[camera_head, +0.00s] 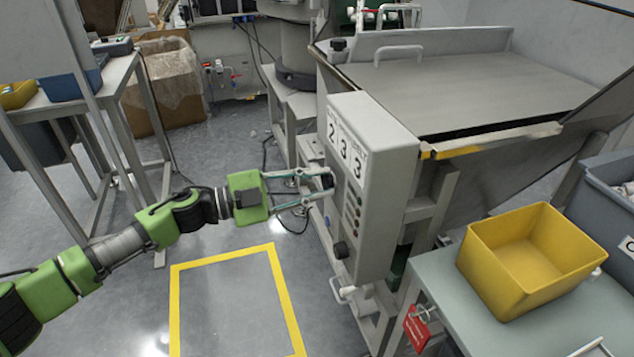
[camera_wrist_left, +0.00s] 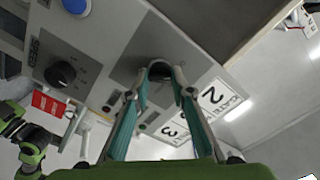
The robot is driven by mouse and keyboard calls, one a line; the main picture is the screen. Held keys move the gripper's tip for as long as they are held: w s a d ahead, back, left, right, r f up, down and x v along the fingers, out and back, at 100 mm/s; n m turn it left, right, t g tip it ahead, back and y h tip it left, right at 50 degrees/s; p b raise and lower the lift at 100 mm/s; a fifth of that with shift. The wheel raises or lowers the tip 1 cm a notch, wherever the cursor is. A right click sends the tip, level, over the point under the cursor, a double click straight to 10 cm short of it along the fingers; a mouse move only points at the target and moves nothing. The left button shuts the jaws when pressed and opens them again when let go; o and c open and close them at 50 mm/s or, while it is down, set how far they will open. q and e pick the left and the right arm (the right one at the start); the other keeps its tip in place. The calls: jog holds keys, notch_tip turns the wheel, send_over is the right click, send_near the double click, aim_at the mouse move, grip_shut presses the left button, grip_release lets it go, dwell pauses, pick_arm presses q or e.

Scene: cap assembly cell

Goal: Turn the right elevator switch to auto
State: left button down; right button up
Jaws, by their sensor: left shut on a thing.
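A grey control box (camera_head: 380,170) stands at the middle of the head view, with a white label reading 2, 3, 3. My left gripper (camera_head: 328,184) reaches it from the left, its fingertips at the upper part of the front panel. In the left wrist view, the two fingers of my left gripper (camera_wrist_left: 160,78) are shut on a black switch knob (camera_wrist_left: 159,69), which they partly hide. Its pointer setting cannot be read. A second black knob (camera_wrist_left: 60,74) sits apart on the same panel and also shows low on the box in the head view (camera_head: 341,250). My right gripper is not seen.
A grey hopper (camera_head: 470,90) is behind the box. A yellow bin (camera_head: 530,255) stands on a table (camera_head: 450,290) at the right; a red tag (camera_head: 417,327) hangs at its edge. A yellow-outlined floor area (camera_head: 235,255) below my left arm is clear.

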pick_arm(q)
jog(key=m, duration=0.8)
jog(key=shift+f+b, duration=0.15)
jog(key=shift+b, duration=0.2)
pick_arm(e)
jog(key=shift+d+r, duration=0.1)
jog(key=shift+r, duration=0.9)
pick_arm(q)
jog(key=c, duration=1.8)
grip_release()
jog(key=shift+o, duration=0.2)
